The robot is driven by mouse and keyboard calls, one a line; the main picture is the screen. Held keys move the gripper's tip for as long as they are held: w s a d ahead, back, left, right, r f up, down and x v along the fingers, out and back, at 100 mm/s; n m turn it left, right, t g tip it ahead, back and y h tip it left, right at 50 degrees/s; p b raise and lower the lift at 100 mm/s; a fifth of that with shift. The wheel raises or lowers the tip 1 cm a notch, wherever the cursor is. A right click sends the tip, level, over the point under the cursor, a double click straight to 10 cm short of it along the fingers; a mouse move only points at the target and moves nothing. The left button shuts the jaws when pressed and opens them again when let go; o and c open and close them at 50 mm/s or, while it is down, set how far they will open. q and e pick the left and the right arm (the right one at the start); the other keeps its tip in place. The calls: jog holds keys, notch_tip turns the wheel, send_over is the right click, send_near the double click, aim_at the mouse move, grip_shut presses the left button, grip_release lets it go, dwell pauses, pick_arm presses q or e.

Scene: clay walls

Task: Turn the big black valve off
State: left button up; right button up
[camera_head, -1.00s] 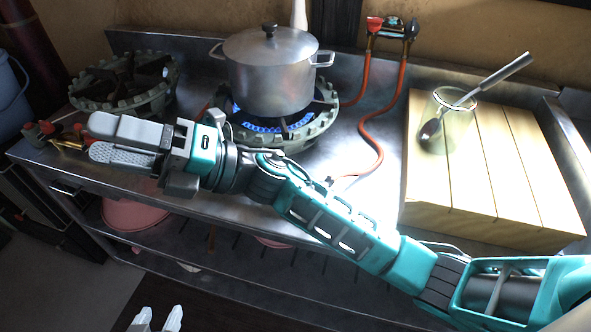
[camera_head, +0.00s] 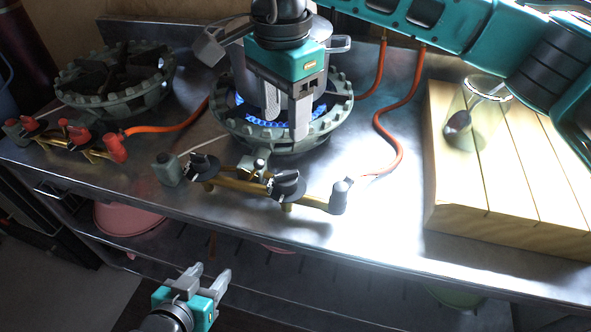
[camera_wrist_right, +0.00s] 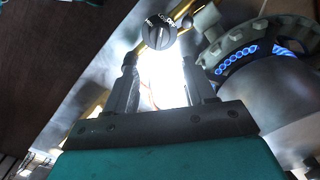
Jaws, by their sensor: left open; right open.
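Two black valve knobs sit on a brass pipe in front of the lit burner (camera_head: 228,128): a left knob (camera_head: 203,165) and a right knob (camera_head: 286,186), which looks larger. A black knob (camera_wrist_right: 158,32) with white lettering shows beyond the fingertips in the right wrist view; I cannot tell which one it is. My right gripper (camera_head: 286,118) is open and empty, pointing down in front of the pot, above and behind the knobs. Its fingers also show in the wrist view (camera_wrist_right: 160,70), apart from the knob. My left gripper (camera_head: 207,274) is open and empty, low before the counter.
A metal pot (camera_head: 237,65) stands on the burner, partly hidden by my right arm; blue flame burns below. Left are an unlit burner (camera_head: 112,85) and red-knobbed valves (camera_head: 78,134). Orange hoses (camera_head: 397,130) run behind. A wooden board (camera_head: 465,200) holds a glass with a spoon.

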aim_at(286, 174)
notch_tip(286, 174, down, 11)
jog(key=shift+f+b, duration=0.15)
jog(key=shift+b, duration=0.35)
jog(key=shift+f, duration=0.7)
jog(key=c, duration=0.8)
